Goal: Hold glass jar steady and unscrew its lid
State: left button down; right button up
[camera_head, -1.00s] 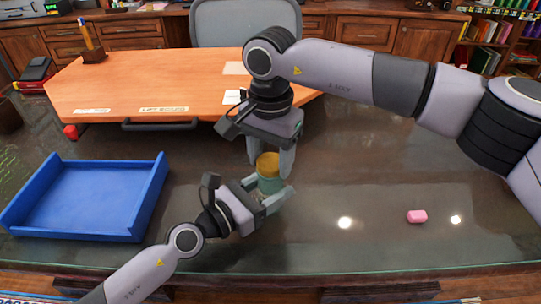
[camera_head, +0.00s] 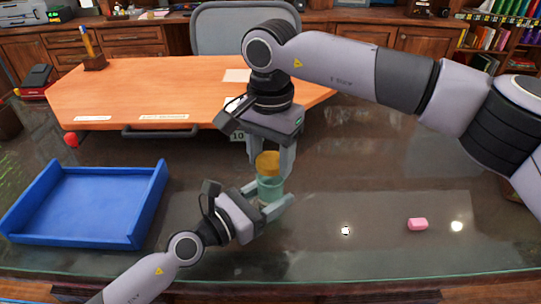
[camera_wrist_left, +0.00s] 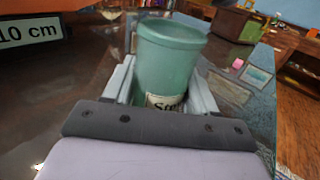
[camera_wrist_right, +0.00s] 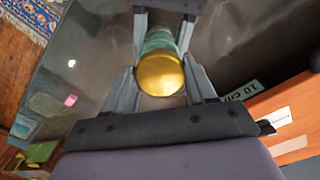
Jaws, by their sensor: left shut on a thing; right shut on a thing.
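The green glass jar (camera_head: 270,187) stands upright between the fingers of my left gripper (camera_head: 268,199), which is shut on it. In the left wrist view the jar (camera_wrist_left: 170,60) shows a bare rim with no lid on it, and part of a label low on its side. The gold lid (camera_head: 267,163) is held by my right gripper (camera_head: 271,156), which is shut on it from above. The lid (camera_wrist_right: 160,75) is just above the jar and apart from it; in the right wrist view the jar (camera_wrist_right: 158,40) shows beyond the lid.
A blue tray (camera_head: 150,205) is on the dark glossy table at the left. A pink block (camera_head: 417,224) lies at the right. An orange wooden board (camera_head: 150,85) is at the back. The table between jar and pink block is clear.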

aim_at(270, 160)
jog(key=shift+r, duration=2)
pick_arm(q)
jog(key=shift+c, duration=1.3)
grip_release()
jog(key=b+v, duration=0.2)
jog(key=v, duration=0.8)
jog(key=shift+s+a+f, duration=0.2)
jog(key=shift+a, duration=0.1)
pick_arm(e)
notch_tip(270, 160, down, 2)
jog(key=shift+f, duration=0.1)
pick_arm(q)
jog(key=shift+s+a+r, duration=0.1)
jog(key=shift+s+a, duration=0.25)
jog(key=shift+a, duration=0.1)
pick_arm(e)
jog(key=shift+f, duration=0.15)
pick_arm(q)
jog(key=shift+s, duration=0.2)
pick_arm(e)
jog(key=shift+s, duration=0.1)
